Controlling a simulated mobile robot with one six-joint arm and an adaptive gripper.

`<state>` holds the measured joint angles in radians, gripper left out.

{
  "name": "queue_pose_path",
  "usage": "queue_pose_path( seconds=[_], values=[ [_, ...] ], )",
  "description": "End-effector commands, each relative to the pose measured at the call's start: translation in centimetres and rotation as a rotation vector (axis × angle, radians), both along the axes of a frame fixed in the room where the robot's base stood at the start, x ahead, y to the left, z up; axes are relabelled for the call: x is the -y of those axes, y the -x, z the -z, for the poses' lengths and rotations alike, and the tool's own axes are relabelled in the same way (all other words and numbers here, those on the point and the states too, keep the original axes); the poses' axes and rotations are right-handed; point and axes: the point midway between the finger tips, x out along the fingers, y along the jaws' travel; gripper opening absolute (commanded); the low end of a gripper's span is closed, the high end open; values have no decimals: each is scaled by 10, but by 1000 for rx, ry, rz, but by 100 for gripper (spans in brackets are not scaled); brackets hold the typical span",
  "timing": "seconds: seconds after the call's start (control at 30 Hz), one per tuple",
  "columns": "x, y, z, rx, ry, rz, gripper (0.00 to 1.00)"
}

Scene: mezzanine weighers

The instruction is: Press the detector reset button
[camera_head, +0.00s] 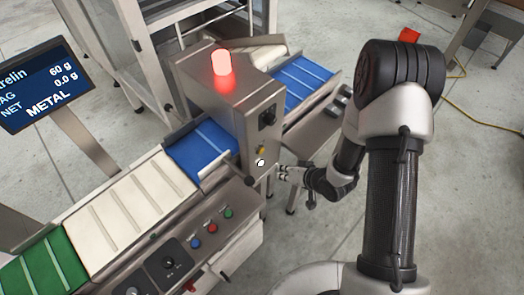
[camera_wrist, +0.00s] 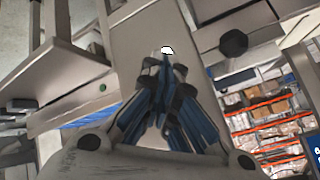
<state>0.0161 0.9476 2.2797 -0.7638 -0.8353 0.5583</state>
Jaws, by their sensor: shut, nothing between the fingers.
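The metal detector (camera_head: 222,90) is a grey steel box over the conveyor, with a lit red beacon (camera_head: 222,63) on top. Its side panel carries a dark rotary switch (camera_head: 268,117), a small yellow part (camera_head: 261,149) and, below it, a small bright white button (camera_head: 260,162). I take the white one for the reset button, but no label is readable. It also shows in the wrist view (camera_wrist: 167,50), just beyond the fingertips. My gripper (camera_head: 281,172) is shut and empty, close to the panel and slightly right of and below the button. I cannot tell whether it touches. My gripper fills the wrist view's middle (camera_wrist: 164,64).
A screen (camera_head: 42,85) reads METAL, 60 g and 0.0 g. The conveyor has white (camera_head: 135,205), blue (camera_head: 200,150) and green (camera_head: 42,270) sections. A front control panel has blue (camera_head: 196,243), red (camera_head: 212,228) and green (camera_head: 228,213) buttons. Open floor lies right.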

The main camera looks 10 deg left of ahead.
Motion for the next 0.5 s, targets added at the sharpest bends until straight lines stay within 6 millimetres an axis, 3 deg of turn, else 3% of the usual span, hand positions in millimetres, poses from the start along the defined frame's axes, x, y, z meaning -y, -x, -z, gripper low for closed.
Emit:
queue_pose_path(
  seconds=[0.23, 0.5],
  values=[
    [-30, -22, 0, 3, -1, -4, 0],
    [-48, -37, 0, 1, -1, 0, 0]
  ],
)
